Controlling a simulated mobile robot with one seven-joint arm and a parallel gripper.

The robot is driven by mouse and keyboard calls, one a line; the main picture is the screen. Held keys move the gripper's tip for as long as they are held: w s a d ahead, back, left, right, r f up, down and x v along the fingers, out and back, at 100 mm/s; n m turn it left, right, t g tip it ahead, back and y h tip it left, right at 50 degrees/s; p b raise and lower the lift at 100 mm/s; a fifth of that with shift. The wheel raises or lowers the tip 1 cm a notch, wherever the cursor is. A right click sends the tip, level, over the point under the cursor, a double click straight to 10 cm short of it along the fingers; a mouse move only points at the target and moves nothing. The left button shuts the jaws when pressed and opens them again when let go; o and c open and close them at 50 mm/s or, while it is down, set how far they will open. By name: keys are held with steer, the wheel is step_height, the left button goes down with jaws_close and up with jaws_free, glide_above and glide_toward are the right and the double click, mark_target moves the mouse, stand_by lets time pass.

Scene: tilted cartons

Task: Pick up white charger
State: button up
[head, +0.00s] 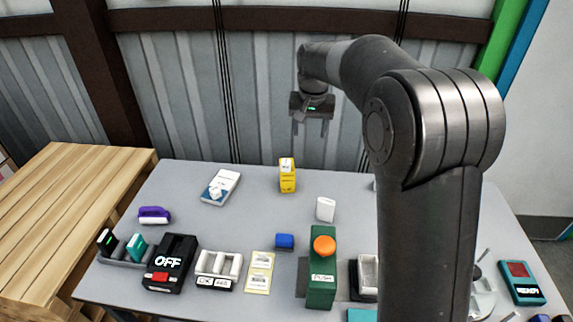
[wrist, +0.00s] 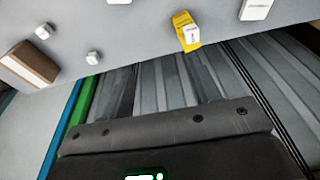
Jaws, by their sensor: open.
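A small upright white block (head: 325,208), which looks like the white charger, stands on the grey table, right of and nearer than the yellow carton. In the wrist view, a white object at the top edge (wrist: 118,1) seems to be the same block, mostly cut off. My gripper (head: 312,124) is open and empty, its fingers pointing down. It is raised high toward the back wall, well apart from the block. Its dark body fills the bottom of the wrist view.
A green box with an orange button (head: 321,270), a blue block (head: 284,241) and a black OFF device (head: 170,263) are nearer. My arm hides part of the right side.

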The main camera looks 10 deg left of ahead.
glide_toward(286, 161)
steer(key=shift+g, duration=0.4)
steer(key=f, duration=0.4)
steer(key=shift+w+f, duration=0.35)
steer(key=shift+f, duration=0.05)
steer(key=f, duration=0.2)
steer(key=w+f, duration=0.1)
steer(key=f, duration=0.2)
steer(key=shift+a+f, duration=0.1)
steer(key=shift+a, duration=0.05)
steer(key=shift+c, duration=0.6)
steer(key=c, duration=1)
steer(key=shift+c, duration=0.2)
